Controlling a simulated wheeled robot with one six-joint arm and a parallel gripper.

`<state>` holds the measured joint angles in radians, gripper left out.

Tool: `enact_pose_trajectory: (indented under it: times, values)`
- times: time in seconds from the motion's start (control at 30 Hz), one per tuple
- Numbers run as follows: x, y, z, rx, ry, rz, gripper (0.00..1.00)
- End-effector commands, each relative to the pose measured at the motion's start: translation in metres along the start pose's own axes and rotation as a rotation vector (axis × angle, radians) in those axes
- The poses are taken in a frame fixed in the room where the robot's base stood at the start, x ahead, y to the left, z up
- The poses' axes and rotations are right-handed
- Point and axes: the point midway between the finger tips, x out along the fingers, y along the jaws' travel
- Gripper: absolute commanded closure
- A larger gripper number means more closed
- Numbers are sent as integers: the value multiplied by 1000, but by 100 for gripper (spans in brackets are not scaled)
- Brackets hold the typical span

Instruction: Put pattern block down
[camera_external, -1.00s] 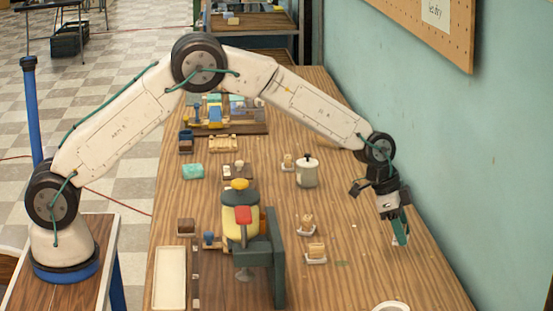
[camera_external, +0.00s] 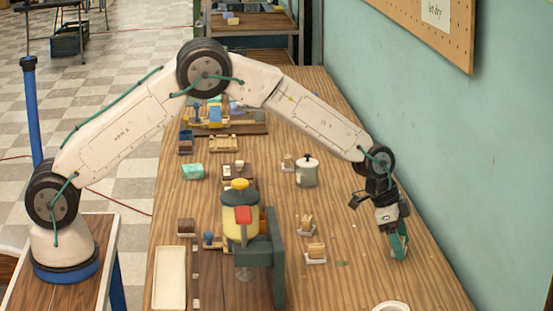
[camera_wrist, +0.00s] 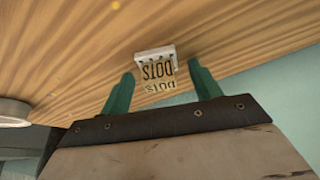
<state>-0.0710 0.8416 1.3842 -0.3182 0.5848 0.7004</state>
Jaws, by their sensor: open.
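My gripper (camera_external: 398,247) is low over the right side of the wooden table (camera_external: 365,280), close to the tabletop. Its two green fingers (camera_wrist: 162,88) are apart in the wrist view. The pattern block (camera_wrist: 159,87), a small light piece marked "DOTS", shows between them with a white, notched holder (camera_wrist: 155,53) at its far end. Gaps show between the block and both fingers. In the external view the fingers hide the block. I cannot tell exactly how it rests on the holder.
Similar small blocks on white holders (camera_external: 316,253) stand left of my gripper. A lidded pot (camera_external: 307,173) is farther back. A yellow and dark green machine (camera_external: 241,215) stands mid-table. A round white dish (camera_external: 390,307) is at the near edge. The teal wall (camera_external: 450,160) is close on the right.

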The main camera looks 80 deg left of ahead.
Motion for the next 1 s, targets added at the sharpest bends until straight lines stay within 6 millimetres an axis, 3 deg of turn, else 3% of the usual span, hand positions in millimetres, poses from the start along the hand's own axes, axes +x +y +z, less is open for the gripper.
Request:
enact_pose_trajectory:
  times: [0.17, 0.5, 0.7, 0.93, 1.0]
  values:
    - [-26, 0, -1, 0, 3, -2, 37]
    - [-97, 0, -1, 0, 2, -2, 37]
    - [-117, 0, 0, -1, 1, -1, 37]
    - [-124, 1, 0, -2, 0, 0, 37]
    - [-136, 6, 2, -5, -2, 1, 37]
